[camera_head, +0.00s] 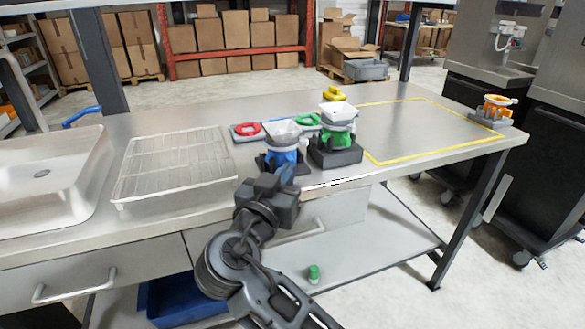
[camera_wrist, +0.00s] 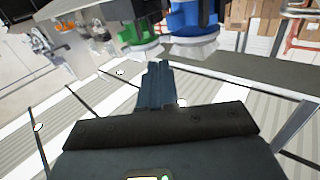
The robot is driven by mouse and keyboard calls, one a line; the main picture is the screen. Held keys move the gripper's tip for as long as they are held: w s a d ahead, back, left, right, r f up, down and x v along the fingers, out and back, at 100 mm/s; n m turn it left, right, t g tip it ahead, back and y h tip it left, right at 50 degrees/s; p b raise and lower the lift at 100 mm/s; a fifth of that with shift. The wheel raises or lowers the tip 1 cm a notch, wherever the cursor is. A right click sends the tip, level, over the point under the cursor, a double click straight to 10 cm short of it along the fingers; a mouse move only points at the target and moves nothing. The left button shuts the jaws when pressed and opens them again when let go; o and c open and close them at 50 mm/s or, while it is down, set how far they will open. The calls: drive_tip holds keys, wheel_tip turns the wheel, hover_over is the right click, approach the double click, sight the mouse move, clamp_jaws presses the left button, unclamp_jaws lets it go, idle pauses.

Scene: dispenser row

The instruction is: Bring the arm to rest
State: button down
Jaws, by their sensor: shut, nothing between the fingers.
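My gripper (camera_head: 289,174) is at the front edge of the steel table (camera_head: 380,130), just in front of the blue dispenser (camera_head: 283,155). In the wrist view my gripper (camera_wrist: 157,68) has its two fingers together, with nothing between them. The blue dispenser also shows near the top of the wrist view (camera_wrist: 192,20). In the head view my gripper overlaps its base, and I cannot tell whether they touch. My arm is bent and reaches up from the bottom of the head view.
A green dispenser (camera_head: 341,136) stands close right of the blue one. A wire rack (camera_head: 175,165) and a sink (camera_head: 50,180) are to the left. An orange dispenser (camera_head: 495,107) stands at the far right. The yellow-outlined area (camera_head: 425,125) is clear. A small green item (camera_head: 314,274) lies on the lower shelf.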

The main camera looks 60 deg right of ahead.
drive_tip(key=shift+v, duration=1.9)
drive_tip(key=shift+s, duration=0.15)
drive_tip(key=s+a+f+n+t+y, duration=0.45)
drive_tip(key=f+n+y, duration=0.2)
drive_tip(key=f, duration=0.25)
drive_tip(key=s+a+f+n+t+y, duration=0.3)
drive_tip(key=s+a+f+n+y, duration=0.1)
drive_tip(key=s+f+n+y, duration=0.3)
drive_tip(key=s+a+r+t+y, duration=0.1)
drive_tip(key=s+r, duration=0.3)
drive_tip(key=s, duration=0.4)
drive_tip(key=s+a+r+n+t+y, duration=0.1)
drive_tip(key=s+a+r+y, duration=0.2)
drive_tip(key=s, duration=0.5)
drive_tip(key=shift+s+a+r, duration=0.3)
drive_tip(key=shift+a+r, duration=0.3)
drive_tip(key=shift+a, duration=0.15)
